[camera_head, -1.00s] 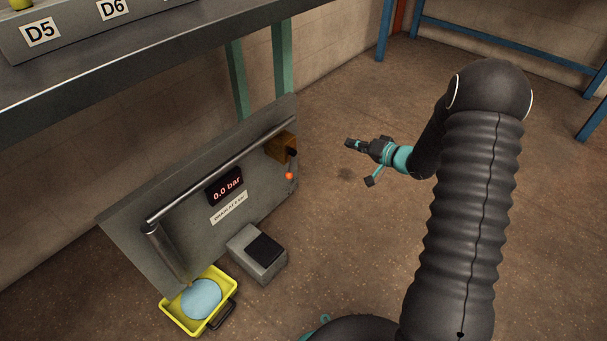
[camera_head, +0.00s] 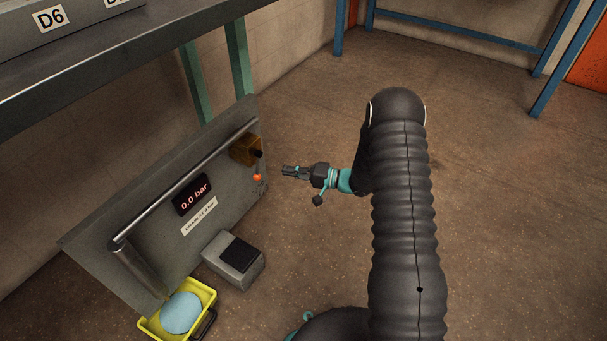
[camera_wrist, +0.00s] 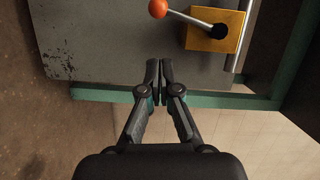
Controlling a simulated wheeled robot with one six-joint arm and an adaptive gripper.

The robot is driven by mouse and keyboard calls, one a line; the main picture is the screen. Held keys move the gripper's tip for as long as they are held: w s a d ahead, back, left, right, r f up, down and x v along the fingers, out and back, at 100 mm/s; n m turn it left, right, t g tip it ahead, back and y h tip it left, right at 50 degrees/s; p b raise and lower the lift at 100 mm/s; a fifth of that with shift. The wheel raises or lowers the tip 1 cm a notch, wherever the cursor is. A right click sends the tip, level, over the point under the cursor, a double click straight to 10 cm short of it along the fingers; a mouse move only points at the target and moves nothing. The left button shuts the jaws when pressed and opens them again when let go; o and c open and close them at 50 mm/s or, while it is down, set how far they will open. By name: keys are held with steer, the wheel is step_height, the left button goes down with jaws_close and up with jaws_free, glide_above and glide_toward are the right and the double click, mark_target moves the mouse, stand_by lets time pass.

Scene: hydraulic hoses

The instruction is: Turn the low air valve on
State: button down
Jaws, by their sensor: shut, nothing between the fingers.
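The low air valve is a yellow-brown block (camera_head: 244,150) at the upper right end of the grey panel (camera_head: 140,215). Its lever ends in an orange-red knob (camera_head: 257,178), which hangs below a dark pivot. In the wrist view the valve block (camera_wrist: 214,32) is at the top right and the knob (camera_wrist: 158,8) is at the top centre. The pressure display (camera_head: 192,195) reads 0.0 bar. My gripper (camera_head: 286,171) is shut and empty, to the right of the knob and apart from it. Its closed fingertips also show in the wrist view (camera_wrist: 159,64), below the knob.
A metal pipe (camera_head: 180,185) runs along the panel's top. A workbench (camera_head: 130,60) overhangs at upper left.

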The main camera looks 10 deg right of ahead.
mark_target(258, 168)
steer(key=a, duration=0.6)
steer(key=shift+s+f, duration=0.25)
steer(key=shift+s, duration=0.1)
steer(key=shift+s+a+m, duration=0.2)
steer(key=shift+m, duration=0.1)
